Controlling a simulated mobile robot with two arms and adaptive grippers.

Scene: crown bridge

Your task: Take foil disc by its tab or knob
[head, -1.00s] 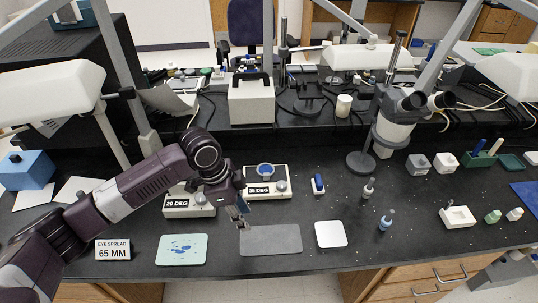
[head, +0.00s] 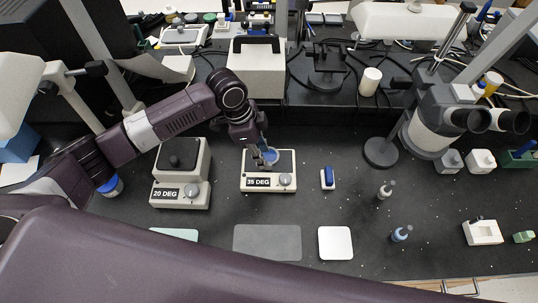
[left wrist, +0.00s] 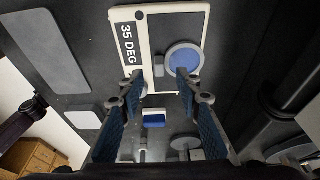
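A round blue disc with a grey rim, which I take for the foil disc (left wrist: 185,58), lies on the 35 DEG plate (left wrist: 160,20). A small grey tab (left wrist: 158,66) shows at its edge in the left wrist view. In the head view the disc (head: 271,156) is partly hidden by my left gripper (head: 264,157). My left gripper also shows in the left wrist view (left wrist: 162,82), with its fingers apart and nothing between them. Its fingertips are over the plate near the disc and tab; contact cannot be told. My right gripper is not in view.
The 20 DEG plate (head: 180,188) stands to the left. A small blue item on a white base (head: 328,178) and a microscope (head: 430,130) are to the right. A grey mat (head: 267,242) and white square (head: 335,243) lie in front. A purple link of mine crosses the foreground.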

